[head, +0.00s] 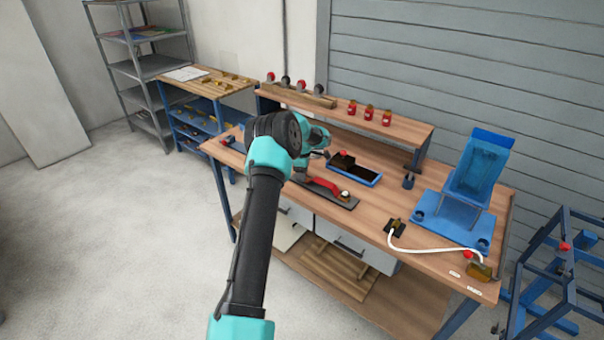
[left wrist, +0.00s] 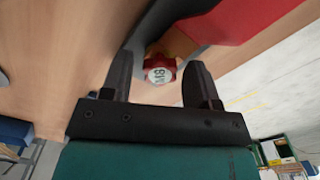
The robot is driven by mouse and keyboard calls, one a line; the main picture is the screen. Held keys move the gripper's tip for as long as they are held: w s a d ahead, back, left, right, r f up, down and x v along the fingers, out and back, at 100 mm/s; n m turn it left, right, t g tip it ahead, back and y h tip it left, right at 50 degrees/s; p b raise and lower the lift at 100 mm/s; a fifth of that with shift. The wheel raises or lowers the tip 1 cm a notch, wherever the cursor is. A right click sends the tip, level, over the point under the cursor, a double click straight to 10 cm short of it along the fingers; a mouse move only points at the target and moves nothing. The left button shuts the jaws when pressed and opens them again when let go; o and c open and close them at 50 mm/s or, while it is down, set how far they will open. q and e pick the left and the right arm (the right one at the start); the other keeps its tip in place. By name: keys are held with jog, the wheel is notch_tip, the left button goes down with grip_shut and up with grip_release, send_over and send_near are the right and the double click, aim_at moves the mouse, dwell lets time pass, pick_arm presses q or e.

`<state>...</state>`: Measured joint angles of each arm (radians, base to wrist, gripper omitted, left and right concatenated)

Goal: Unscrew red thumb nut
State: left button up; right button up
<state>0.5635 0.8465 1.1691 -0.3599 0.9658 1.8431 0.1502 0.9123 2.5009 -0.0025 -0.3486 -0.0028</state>
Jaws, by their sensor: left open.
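The red thumb nut (left wrist: 158,63), with a white M8 label on its end, shows in the left wrist view between the two dark fingers of my left gripper (left wrist: 159,66). The fingers are apart, with a gap on both sides of the nut. I cannot tell how deep the nut sits between them. A large red part (left wrist: 235,22) lies close behind at upper right. In the head view my left gripper (head: 326,154) is over the middle of the bench, beside a red curved part (head: 322,186) on a dark plate. My right gripper is not in view.
A blue tray (head: 368,180) lies on the wooden bench (head: 440,262). A blue stand (head: 478,175) and a white hose (head: 425,247) are on the right.

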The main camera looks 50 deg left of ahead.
pick_arm(q)
jog(key=m, duration=0.4)
jog(key=shift+w, duration=0.1)
jog(key=m, duration=0.4)
jog(key=shift+m, duration=0.3)
jog(key=shift+a, duration=0.1)
jog(key=shift+c, duration=0.2)
jog(key=c, duration=0.8)
jog(key=shift+o, duration=0.2)
jog(key=n, duration=0.4)
jog(key=shift+n, duration=0.3)
jog(key=n, duration=0.5)
jog(key=shift+r, duration=0.1)
jog(key=n, duration=0.5)
jog(key=shift+d, duration=0.25)
jog(key=n, duration=0.4)
jog(key=shift+n, duration=0.4)
